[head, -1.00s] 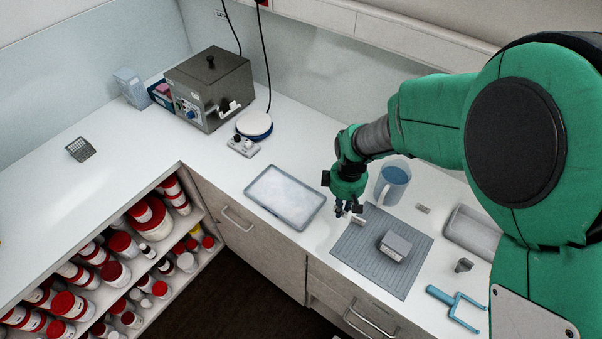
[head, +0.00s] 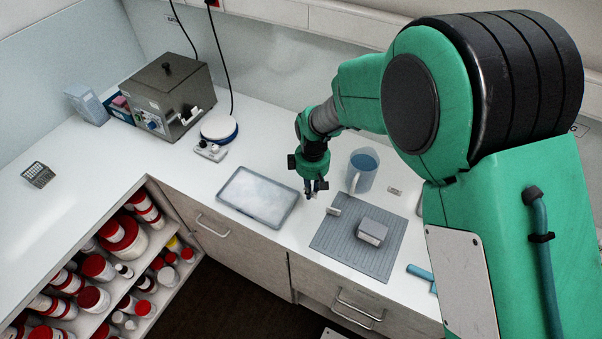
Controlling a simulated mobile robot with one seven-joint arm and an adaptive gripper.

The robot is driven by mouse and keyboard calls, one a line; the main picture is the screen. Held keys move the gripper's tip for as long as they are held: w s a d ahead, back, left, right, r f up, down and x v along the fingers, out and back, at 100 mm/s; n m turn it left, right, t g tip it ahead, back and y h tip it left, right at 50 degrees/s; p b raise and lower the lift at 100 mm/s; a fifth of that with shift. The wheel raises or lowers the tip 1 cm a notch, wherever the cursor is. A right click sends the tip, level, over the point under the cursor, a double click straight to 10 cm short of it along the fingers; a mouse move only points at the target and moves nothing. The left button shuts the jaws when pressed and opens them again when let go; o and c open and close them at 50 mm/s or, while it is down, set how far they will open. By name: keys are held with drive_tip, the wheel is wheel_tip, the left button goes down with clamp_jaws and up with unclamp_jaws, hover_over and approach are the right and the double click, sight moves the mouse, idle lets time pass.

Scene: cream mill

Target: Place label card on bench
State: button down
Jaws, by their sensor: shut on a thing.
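My gripper (head: 316,192) is above the bench (head: 262,152), between the pale-topped tray and the clear jug. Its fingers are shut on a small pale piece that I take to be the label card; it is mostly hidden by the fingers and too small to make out. The gripper is just beyond the upper left corner of the grey ribbed mat (head: 330,243). I cannot tell the exact gap between the held piece and the bench top.
A small white block (head: 333,211) and a grey box (head: 372,232) are on the mat. The tray (head: 258,196) is close on the left, the jug (head: 362,172) close on the right. A small flat piece (head: 394,190) lies beyond the mat. Bench behind the tray is clear.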

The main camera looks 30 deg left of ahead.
drive_tip(key=w+a, duration=0.4)
drive_tip(key=w, duration=0.1)
drive_tip(key=w+a+f, duration=0.1)
drive_tip(key=w+a, duration=0.2)
idle(0.4)
drive_tip(key=shift+f+b, duration=0.4)
drive_tip(key=shift+f, duration=1.35)
drive_tip(key=shift+f, duration=0.15)
drive_tip(key=c, duration=1.8)
unclamp_jaws()
wheel_tip(320, 180, up, 12)
drive_tip(key=p, duration=0.1)
